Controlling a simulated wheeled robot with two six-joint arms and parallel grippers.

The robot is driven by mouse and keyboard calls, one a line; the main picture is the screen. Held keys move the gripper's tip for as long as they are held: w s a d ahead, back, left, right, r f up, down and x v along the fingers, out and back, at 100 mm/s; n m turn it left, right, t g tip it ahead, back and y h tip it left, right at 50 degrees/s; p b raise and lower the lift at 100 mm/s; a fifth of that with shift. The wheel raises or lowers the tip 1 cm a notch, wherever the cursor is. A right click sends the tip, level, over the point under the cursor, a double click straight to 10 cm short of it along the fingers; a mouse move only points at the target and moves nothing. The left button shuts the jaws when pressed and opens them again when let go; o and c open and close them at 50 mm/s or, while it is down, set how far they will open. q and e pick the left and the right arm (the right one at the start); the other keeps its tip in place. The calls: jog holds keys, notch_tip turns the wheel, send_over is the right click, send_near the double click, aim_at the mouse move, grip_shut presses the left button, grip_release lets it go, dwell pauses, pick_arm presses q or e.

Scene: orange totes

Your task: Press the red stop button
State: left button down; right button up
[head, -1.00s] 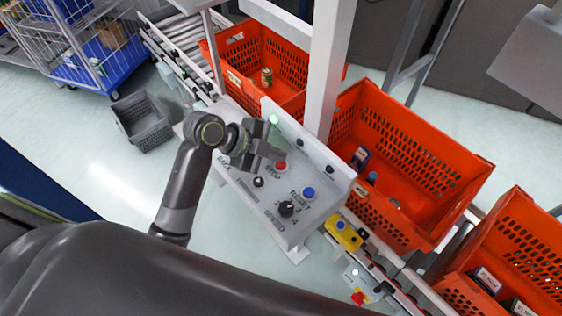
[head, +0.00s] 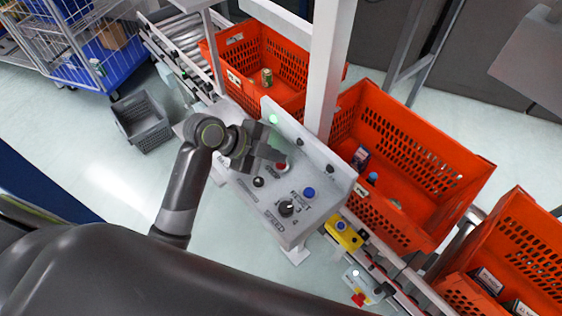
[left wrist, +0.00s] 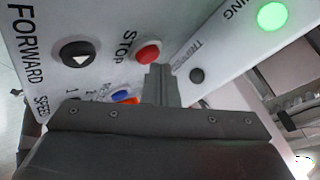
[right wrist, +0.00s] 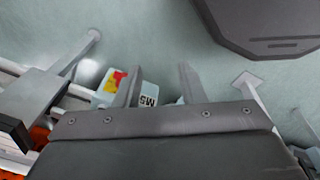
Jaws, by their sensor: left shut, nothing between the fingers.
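The red stop button (head: 281,167) sits on the grey control panel (head: 232,184), beside the STOP label. In the head view my left gripper (head: 285,158) is shut and empty, its fingertips over the button and partly covering it. In the left wrist view the red button (left wrist: 148,53) shows just left of my closed fingertips (left wrist: 158,70). I cannot tell whether they touch it. My right gripper (right wrist: 158,78) is open and empty in the right wrist view, away from the panel's buttons.
The panel also has a black forward button (head: 258,182), a blue reset button (head: 309,193) and a black speed knob (head: 287,208). A green lamp (head: 273,119) glows on the upright plate behind. Orange totes (head: 440,160) stand behind and right, and a white post (head: 328,70) rises close by.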

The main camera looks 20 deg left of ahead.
aim_at(276, 165)
pick_arm(q)
jog(key=shift+f+b, duration=0.4)
jog(key=shift+f, duration=0.1)
jog(key=shift+r, duration=0.1)
dwell(0.5)
jog(key=shift+r+p, duration=0.8)
jog(key=shift+r, duration=0.05)
jog(key=shift+r, duration=0.1)
notch_tip(276, 165, up, 5)
jog(key=p, duration=0.4)
dwell(0.5)
